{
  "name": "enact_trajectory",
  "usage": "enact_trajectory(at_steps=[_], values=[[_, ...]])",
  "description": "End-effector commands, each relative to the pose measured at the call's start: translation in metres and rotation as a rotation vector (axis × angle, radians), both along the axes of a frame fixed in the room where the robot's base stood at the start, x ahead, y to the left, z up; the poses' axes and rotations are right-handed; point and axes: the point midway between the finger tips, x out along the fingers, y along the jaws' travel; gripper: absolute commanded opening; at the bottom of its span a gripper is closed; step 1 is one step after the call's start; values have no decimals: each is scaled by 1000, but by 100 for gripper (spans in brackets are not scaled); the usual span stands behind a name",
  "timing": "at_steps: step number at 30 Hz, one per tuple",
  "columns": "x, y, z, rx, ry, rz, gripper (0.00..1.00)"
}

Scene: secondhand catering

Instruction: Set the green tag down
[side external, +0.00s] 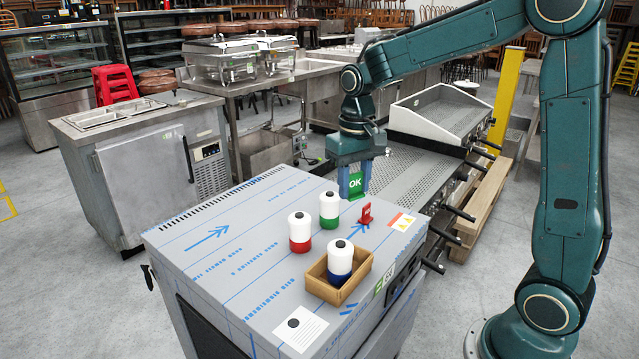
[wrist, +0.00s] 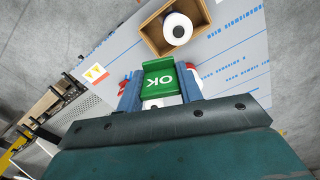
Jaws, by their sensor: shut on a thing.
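The green tag (side external: 356,184), marked OK, is between the fingers of my gripper (side external: 353,178). My gripper is shut on it and holds it above the far part of the film-covered cabinet top (side external: 250,235). In the wrist view the green tag (wrist: 160,78) lies between two blue fingers (wrist: 160,92). A red tag (side external: 366,215) stands upright on the top, below and slightly right of it. A green-banded white bottle (side external: 329,208) stands to the left. A red-banded bottle (side external: 300,233) stands nearer the camera.
A wooden tray (side external: 319,283) holds a blue-banded bottle (side external: 340,259); the tray (wrist: 150,34) also shows in the wrist view. A warning label (side external: 401,222) and a white sheet (side external: 300,328) lie on the top. The left part of the top is clear.

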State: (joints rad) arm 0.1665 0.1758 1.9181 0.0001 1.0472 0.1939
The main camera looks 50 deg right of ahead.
Motion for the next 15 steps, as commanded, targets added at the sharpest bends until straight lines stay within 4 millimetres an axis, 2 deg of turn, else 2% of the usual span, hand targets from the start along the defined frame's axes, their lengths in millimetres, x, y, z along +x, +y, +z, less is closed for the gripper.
enact_trajectory(at_steps=[3,6,15], values=[[-1,0,-18,1,3,0,10],[0,0,-26,0,1,0,10],[0,0,-32,0,1,0,10]])
